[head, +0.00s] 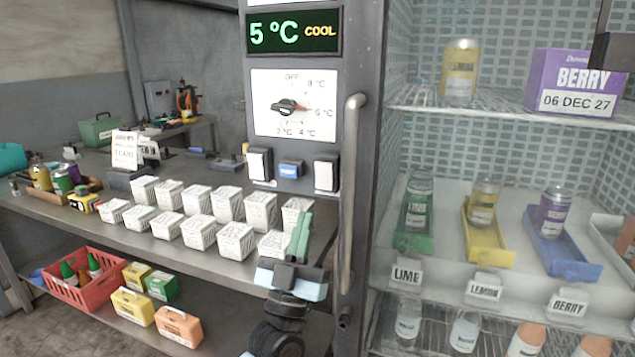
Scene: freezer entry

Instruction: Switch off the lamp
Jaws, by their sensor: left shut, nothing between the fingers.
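The control column has a white rocker switch (260,164) on the left, a second white rocker switch (326,174) on the right and a small blue button (290,169) between them. No label in view tells which one works the lamp, and I cannot make out a lamp itself. My left gripper (301,235) points up with its green fingers shut and empty. It shows below the right rocker switch, apart from it, in front of the bench edge. My right gripper is not in view.
Above the switches are a dial (287,107) and a lit display (295,32) reading 5 °C COOL. A vertical door handle (350,190) stands just right of the switches. Several white boxes (228,203) stand on the bench at left. The cold cabinet's shelves (470,255) hold cans at right.

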